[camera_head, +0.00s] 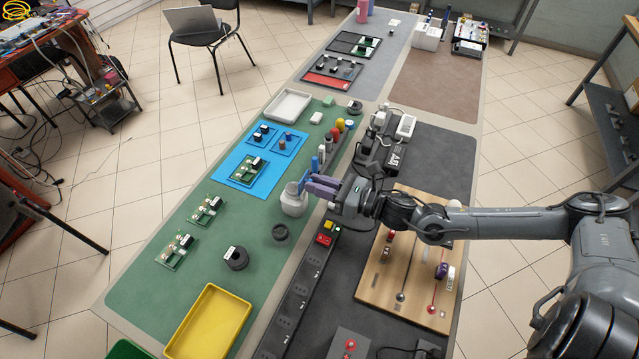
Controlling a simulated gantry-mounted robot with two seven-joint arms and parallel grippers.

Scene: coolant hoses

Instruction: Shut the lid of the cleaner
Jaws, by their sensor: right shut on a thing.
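The cleaner (293,203) looks like a small whitish-grey pot standing upright on the green mat, near the mat's right edge. Its round top faces up. My right gripper (308,185) reaches in from the right, with its purplish fingers at the upper right rim of the pot. The fingers are closed on a small part there, which looks like the cleaner's lid. The fingers hide most of that part, and its exact tilt cannot be told. My left gripper is not in view.
A blue mat (232,166) with boards lies behind left, and small bottles stand behind. A yellow tray (209,321) is at the front. A black power strip (297,290) runs along the right.

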